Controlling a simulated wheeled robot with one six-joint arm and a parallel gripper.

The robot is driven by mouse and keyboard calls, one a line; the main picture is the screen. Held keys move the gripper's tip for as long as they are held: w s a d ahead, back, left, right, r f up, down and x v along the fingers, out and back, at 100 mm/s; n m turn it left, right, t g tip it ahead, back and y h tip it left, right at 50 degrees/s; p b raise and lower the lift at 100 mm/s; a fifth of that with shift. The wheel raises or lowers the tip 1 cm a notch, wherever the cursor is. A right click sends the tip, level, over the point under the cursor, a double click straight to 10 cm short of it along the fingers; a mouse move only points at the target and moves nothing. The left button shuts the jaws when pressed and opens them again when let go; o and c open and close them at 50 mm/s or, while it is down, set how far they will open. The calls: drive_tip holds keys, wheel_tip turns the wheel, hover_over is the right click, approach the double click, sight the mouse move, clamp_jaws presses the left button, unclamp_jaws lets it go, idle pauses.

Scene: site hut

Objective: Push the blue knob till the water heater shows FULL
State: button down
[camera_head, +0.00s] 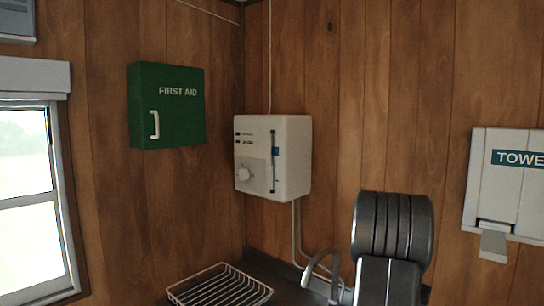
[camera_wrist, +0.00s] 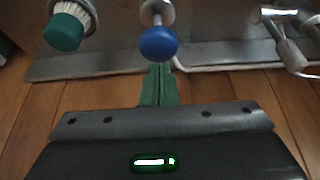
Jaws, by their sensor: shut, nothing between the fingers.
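The blue knob (camera_wrist: 158,43) shows in the wrist view on a metal stem. My gripper (camera_wrist: 160,72) is shut and empty, its green fingers just below the knob in the picture. I cannot tell whether they touch it. The white water heater (camera_head: 290,160) hangs on the wood wall in the head view. The blue knob does not show in the head view.
In the wrist view a green-and-white round item (camera_wrist: 64,30) is left of the knob and a metal tap-like fitting (camera_wrist: 290,45) is right of it. A wire rack (camera_head: 220,288), a green first aid box (camera_head: 168,105) and a towel dispenser (camera_head: 507,180) show in the head view.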

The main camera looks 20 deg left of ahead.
drive_tip(key=shift+f, duration=0.1)
drive_tip(key=shift+f+b, duration=2)
drive_tip(key=shift+f, duration=0.4)
drive_tip(key=shift+r, duration=0.1)
drive_tip(key=shift+r+p, duration=1.55)
drive_tip(key=shift+r, duration=0.85)
